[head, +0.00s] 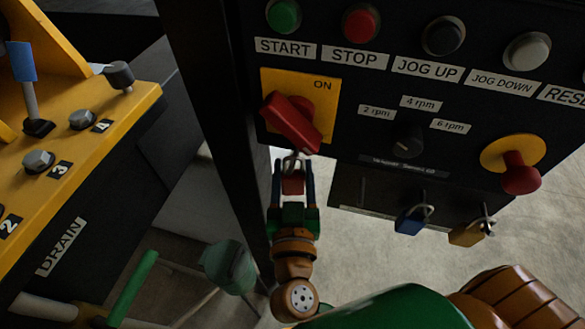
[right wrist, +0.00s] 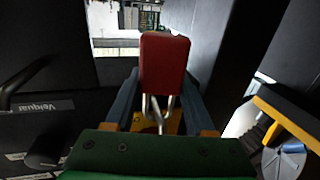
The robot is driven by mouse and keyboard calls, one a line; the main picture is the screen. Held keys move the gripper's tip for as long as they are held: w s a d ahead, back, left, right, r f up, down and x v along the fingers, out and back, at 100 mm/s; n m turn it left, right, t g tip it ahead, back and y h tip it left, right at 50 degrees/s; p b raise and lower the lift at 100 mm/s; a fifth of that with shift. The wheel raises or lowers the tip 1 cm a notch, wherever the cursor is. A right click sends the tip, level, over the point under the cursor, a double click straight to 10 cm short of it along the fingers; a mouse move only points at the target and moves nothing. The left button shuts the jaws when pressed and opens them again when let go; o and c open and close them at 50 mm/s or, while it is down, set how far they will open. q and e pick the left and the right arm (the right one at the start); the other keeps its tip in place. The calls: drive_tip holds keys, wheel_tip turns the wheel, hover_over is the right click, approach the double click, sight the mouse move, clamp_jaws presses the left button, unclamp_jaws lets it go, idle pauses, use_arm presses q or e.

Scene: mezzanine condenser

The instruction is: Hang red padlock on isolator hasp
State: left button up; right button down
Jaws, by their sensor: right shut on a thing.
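The red padlock (head: 292,185) is between the fingers of my right gripper (head: 293,183), which is shut on it. The padlock's shackle points up, just below the isolator's red handle (head: 291,122) on its yellow plate (head: 325,95), marked ON. The hasp is not clearly seen; I cannot tell whether the shackle passes through it. In the right wrist view the red padlock (right wrist: 165,63) fills the middle, its metal shackle (right wrist: 157,108) between the blue fingers and a yellow part behind it. My left gripper is not in view.
A blue padlock (head: 410,220) and a brass padlock (head: 467,234) hang from the panel's lower part. A red emergency knob (head: 519,175) sticks out at right. A yellow valve block (head: 90,125) stands at left, with a green lever (head: 131,290) below it.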

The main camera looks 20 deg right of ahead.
idle(0.4)
drive_tip(key=shift+c, duration=0.8)
unclamp_jaws()
